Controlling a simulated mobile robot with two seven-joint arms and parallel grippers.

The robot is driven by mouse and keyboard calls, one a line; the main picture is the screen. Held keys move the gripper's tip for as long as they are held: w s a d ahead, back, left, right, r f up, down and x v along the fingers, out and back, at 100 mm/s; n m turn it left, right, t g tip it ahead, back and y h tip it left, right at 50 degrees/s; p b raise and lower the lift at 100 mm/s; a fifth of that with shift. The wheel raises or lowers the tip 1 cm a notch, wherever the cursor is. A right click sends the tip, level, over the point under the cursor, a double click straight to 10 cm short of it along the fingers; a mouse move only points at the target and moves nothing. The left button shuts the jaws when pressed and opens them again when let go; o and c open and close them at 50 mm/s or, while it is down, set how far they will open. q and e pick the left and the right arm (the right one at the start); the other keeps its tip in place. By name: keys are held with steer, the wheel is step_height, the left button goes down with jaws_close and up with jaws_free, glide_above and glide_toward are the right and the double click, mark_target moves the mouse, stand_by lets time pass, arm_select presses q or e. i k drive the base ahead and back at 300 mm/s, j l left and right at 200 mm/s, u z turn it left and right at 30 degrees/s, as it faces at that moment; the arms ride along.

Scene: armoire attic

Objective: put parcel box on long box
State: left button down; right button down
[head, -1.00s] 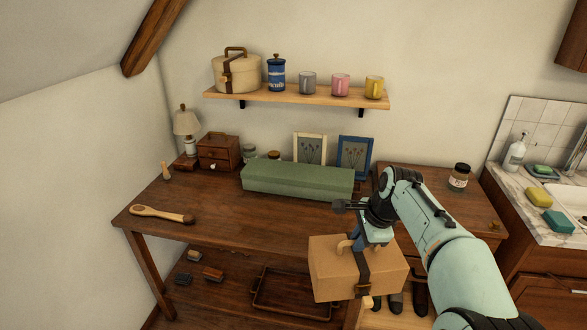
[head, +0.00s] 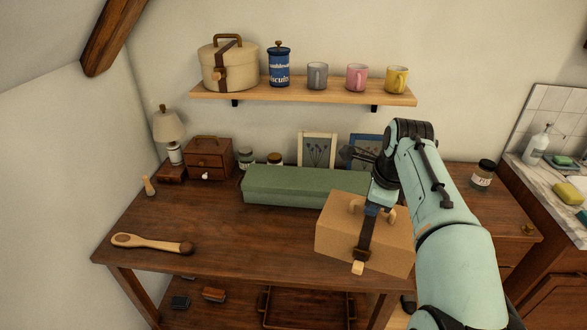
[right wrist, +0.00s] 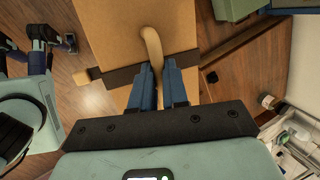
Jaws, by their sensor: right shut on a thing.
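The parcel box (head: 340,233) is a brown cardboard box with a dark strap and a tan handle on top. My right gripper (head: 376,205) is shut on its handle and holds it in front of the long box's right end. In the right wrist view the blue fingers (right wrist: 157,88) close around the handle (right wrist: 153,50) above the parcel box (right wrist: 110,40). The long box (head: 290,186) is green and lies at the back of the wooden table; its top is bare. The parcel box overlaps its right end in the head view. My left gripper is not identifiable in the head view.
The table (head: 225,225) holds a brush (head: 150,242) at the front left, a lamp (head: 168,130) and a small drawer chest (head: 208,157). Jars and picture frames (head: 317,149) stand behind the long box. A shelf (head: 300,96) with a round box, tin and mugs hangs above.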

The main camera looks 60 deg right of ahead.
mark_target(294, 179)
steer(key=i+l, duration=0.25)
steer(key=i, duration=0.2)
steer(key=i+l, duration=0.2)
steer(key=i, duration=0.25)
